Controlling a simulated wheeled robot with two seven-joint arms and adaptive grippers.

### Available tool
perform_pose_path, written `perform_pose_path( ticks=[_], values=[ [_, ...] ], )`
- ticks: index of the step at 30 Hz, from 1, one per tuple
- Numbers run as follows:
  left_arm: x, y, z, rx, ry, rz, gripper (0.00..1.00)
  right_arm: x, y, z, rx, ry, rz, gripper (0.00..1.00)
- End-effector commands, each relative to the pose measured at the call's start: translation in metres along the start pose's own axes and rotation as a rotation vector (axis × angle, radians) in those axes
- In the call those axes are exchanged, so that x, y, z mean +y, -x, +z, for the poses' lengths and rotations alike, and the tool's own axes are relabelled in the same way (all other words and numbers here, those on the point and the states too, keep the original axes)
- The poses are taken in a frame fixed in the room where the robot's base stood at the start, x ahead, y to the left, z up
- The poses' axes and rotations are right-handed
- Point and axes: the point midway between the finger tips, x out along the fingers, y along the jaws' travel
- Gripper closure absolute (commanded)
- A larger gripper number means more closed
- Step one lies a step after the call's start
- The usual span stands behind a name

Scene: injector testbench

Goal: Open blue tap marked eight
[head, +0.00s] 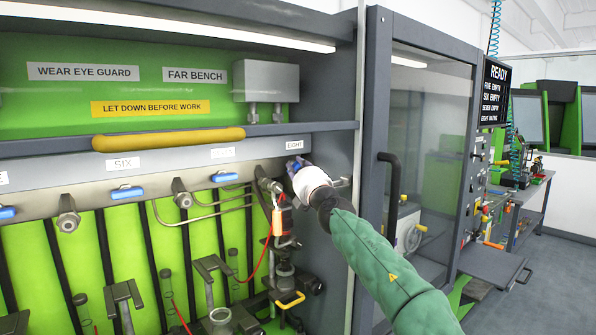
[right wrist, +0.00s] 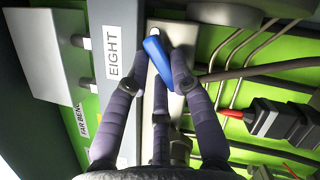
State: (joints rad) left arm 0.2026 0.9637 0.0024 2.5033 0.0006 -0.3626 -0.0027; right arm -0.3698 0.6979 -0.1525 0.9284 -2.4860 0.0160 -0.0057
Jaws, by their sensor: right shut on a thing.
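The blue tap (right wrist: 158,60) beside the label EIGHT (right wrist: 112,57) is between my right gripper's fingers in the right wrist view. Its handle sits at a slant to the label's edge. The label also shows in the head view (head: 294,145), at the right end of the grey rail. There my right gripper (head: 296,167) is just below the label and hides most of the tap. In the right wrist view the gripper (right wrist: 160,68) has dark fingers on both sides of the handle and a third below; it is shut on the handle. My left gripper is out of view.
Other blue taps (head: 127,192) sit along the rail at left, one under the label SIX (head: 123,164). A yellow bar (head: 168,138) runs above. An injector with an orange part (head: 282,220) hangs below my gripper. A grey cabinet door (head: 428,150) stands close at right.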

Motion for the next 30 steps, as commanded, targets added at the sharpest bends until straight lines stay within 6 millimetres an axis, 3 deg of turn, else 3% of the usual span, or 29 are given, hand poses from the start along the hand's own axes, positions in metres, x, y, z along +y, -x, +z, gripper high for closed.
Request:
perform_pose_path(
  ticks=[5, 6, 8, 30],
  values=[
    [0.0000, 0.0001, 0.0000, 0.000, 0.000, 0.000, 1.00, -0.0006, -0.0002, -0.0008, 0.002, -0.001, -0.001, 1.00],
    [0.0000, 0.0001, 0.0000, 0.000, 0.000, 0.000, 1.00, -0.0006, -0.0002, -0.0008, 0.002, -0.001, -0.001, 0.65],
    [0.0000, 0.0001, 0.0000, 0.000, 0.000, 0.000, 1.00, -0.0006, -0.0002, -0.0008, 0.001, -0.001, -0.001, 0.52],
    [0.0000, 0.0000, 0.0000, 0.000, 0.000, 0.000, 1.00, 0.0004, 0.0058, 0.0008, 0.000, 0.000, -0.001, 0.52]
  ],
)
